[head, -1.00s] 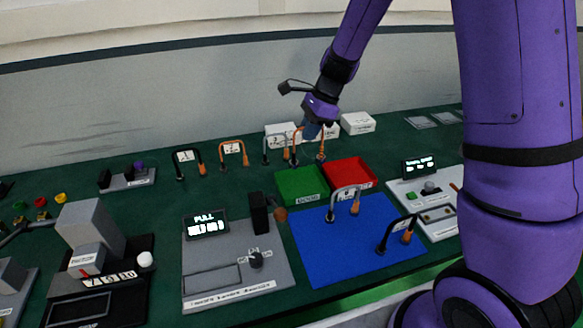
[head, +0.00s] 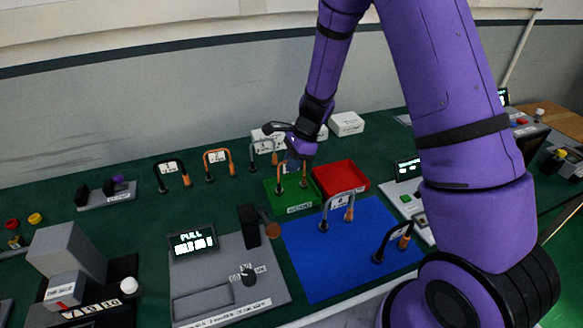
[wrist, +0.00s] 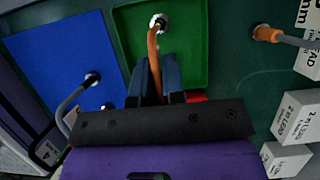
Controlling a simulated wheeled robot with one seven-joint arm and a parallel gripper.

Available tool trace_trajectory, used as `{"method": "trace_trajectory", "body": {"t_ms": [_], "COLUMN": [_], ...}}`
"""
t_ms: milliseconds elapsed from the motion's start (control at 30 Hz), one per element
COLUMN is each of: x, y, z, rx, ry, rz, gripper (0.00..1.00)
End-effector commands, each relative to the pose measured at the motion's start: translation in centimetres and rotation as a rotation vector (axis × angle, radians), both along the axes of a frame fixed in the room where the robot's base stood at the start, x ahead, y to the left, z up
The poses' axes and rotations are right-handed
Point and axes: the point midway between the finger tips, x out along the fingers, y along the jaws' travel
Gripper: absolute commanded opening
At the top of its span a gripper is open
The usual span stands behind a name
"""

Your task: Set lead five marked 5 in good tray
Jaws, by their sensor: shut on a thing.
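The green tray (head: 273,201), whose front label appears to read GOOD, is near the middle of the table. My gripper (head: 296,160) is shut on an orange lead (head: 280,180), which hangs over the green tray with its legs down. In the wrist view, the lead (wrist: 152,48) runs between my gripper's fingers (wrist: 160,82), and one end shows against the floor of the green tray (wrist: 190,35). I cannot tell whether its ends touch the floor. The number on its label is not readable here, as my gripper partly hides it.
The red tray (head: 341,180) adjoins the green one on the right. A blue mat (head: 310,265) in front bears two standing leads. Other leads (head: 217,163) stand behind left, and white boxes (head: 347,123) stand behind. A grey tester (head: 215,285) is at front left.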

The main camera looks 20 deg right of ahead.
Motion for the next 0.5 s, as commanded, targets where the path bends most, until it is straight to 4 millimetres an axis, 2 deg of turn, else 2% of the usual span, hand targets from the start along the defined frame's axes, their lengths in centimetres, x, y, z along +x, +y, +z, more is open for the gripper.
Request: {"method": "trace_trajectory", "body": {"t_ms": [100, 467, 500], "x": [0.0, 0.0, 0.0], "y": [0.0, 0.0, 0.0], "z": [-1.5, -1.8, -1.9], "rx": [0.0, 0.0, 0.0], "ry": [0.002, 0.0, 0.0], "rz": [-0.001, -0.001, 0.0], "gripper": [0.0, 0.0, 0.13]}}
